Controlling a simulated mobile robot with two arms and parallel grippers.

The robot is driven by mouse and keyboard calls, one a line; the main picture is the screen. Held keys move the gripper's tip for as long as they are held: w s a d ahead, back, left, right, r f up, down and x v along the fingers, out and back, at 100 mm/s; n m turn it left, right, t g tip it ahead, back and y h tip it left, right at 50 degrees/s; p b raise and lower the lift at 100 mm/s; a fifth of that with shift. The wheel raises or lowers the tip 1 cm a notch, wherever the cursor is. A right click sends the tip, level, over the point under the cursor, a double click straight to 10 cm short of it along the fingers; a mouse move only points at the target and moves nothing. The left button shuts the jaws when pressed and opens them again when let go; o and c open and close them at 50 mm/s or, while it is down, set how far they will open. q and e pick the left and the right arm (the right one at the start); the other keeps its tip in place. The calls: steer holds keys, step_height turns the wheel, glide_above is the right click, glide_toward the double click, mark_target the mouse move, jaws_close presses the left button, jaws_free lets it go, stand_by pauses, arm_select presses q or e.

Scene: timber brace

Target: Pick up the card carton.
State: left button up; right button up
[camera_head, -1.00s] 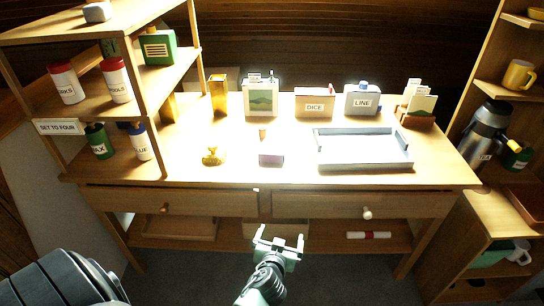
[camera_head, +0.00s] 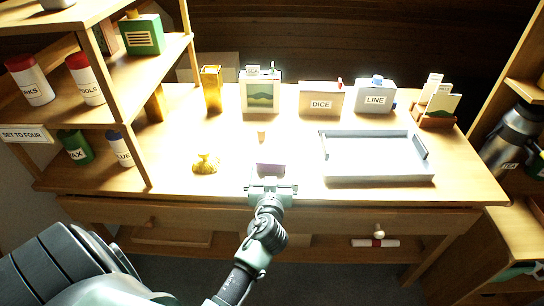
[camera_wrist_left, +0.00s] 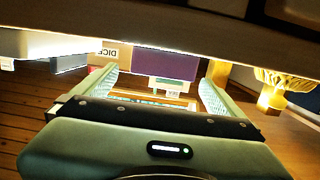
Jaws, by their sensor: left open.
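The card carton appears to be the small purple box (camera_head: 270,169) near the front edge of the bench top. No lettering on it can be read. My left gripper (camera_head: 271,187) is open at the bench's front edge, just in front of the carton. In the left wrist view the carton (camera_wrist_left: 165,65) shows ahead, between the fingertips of the open gripper (camera_wrist_left: 160,78). I cannot tell whether the fingers are beside it or short of it; nothing is gripped. My right gripper is not in view.
A gold knobbed object (camera_head: 206,164) stands left of the carton, and a grey-blue tray (camera_head: 378,179) lies right. A small tan object (camera_head: 262,136) is behind it. The DICE box (camera_head: 321,100) and LINE box (camera_head: 375,96) stand at the back. Shelves (camera_head: 140,165) flank the left side.

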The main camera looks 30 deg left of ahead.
mark_target(272, 157)
arm_select(q)
steer(key=shift+w+a+r, duration=0.1)
steer(key=shift+w+a, duration=0.4)
steer(key=shift+w, duration=0.2)
steer(key=x, duration=0.3)
steer(key=shift+w+a+f+p, duration=0.2)
steer(key=shift+w+p, duration=0.05)
steer(key=shift+p, duration=0.05)
steer(key=shift+w+a+f, duration=0.1)
steer(key=shift+w+a, duration=0.05)
steer(key=shift+w, duration=0.05)
steer(key=c, duration=1.2)
steer(key=shift+c, duration=0.6)
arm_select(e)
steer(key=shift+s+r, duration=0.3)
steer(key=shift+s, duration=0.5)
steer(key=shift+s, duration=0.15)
